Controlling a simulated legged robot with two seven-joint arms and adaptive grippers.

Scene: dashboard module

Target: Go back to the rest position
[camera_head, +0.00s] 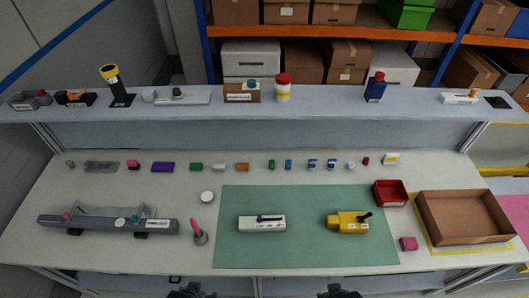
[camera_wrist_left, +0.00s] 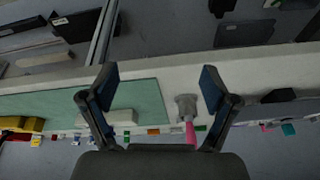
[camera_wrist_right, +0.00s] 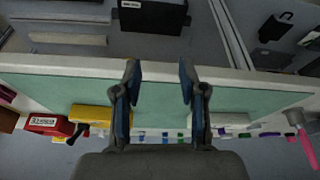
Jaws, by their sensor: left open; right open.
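My left gripper (camera_head: 190,291) shows at the bottom edge of the head view, in front of the table's front edge. In the left wrist view (camera_wrist_left: 158,88) its fingers are apart with nothing between them. My right gripper (camera_head: 338,291) also shows at the bottom edge of the head view. In the right wrist view (camera_wrist_right: 160,85) its fingers are apart and empty. Both grippers are clear of the objects on the table. A white module (camera_head: 262,223) and a yellow module (camera_head: 348,222) lie on the green mat (camera_head: 300,252).
A grey dashboard bar (camera_head: 105,224) lies at the left, with a pink-topped tool (camera_head: 198,232) beside it. A red bin (camera_head: 390,193) and a brown tray (camera_head: 465,217) stand at the right. Small coloured parts line the back, below a raised shelf (camera_head: 330,104).

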